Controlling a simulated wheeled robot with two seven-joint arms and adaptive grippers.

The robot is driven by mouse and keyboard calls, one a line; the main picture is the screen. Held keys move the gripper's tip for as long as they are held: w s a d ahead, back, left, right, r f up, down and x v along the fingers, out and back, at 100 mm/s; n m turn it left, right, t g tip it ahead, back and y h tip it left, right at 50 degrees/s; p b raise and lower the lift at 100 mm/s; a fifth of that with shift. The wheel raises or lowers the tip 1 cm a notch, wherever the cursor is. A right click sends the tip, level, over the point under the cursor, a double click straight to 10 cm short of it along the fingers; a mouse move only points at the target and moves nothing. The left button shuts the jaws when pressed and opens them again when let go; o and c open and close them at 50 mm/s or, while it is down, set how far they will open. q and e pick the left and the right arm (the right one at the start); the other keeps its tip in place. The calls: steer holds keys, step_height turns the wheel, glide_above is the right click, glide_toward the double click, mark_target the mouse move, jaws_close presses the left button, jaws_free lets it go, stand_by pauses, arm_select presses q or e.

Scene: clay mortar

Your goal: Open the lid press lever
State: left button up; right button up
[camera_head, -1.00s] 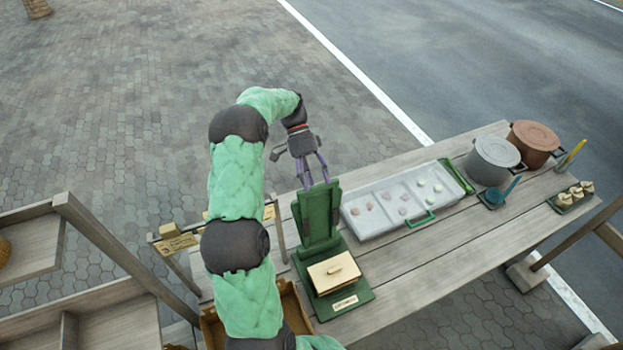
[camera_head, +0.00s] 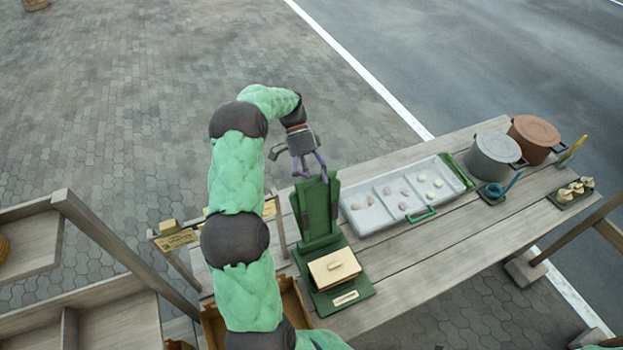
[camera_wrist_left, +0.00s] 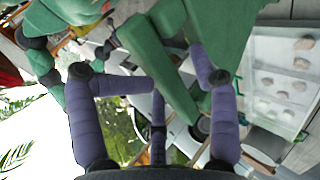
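The green press (camera_head: 318,245) stands on the wooden table with its tall green lever panel (camera_head: 317,213) upright at the back. A beige lidded block (camera_head: 334,267) sits on its base. My left gripper (camera_head: 312,173) is at the upper end of the upright part, its purple fingers bent. In the left wrist view my left gripper (camera_wrist_left: 175,74) has its fingertips close on either side of a green bar (camera_wrist_left: 160,72). I cannot tell whether they touch or grip it. My right gripper is not in view.
A grey tray (camera_head: 395,197) with several small pieces lies right of the press. A grey pot (camera_head: 491,158) and a brown pot (camera_head: 533,138) stand at the far right. A wooden shelf (camera_head: 90,290) is at left.

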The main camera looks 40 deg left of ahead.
arm_select(q)
steer(key=v, duration=0.7)
steer(key=shift+a, duration=0.15)
steer(key=shift+r, duration=0.1)
stand_by(0.3)
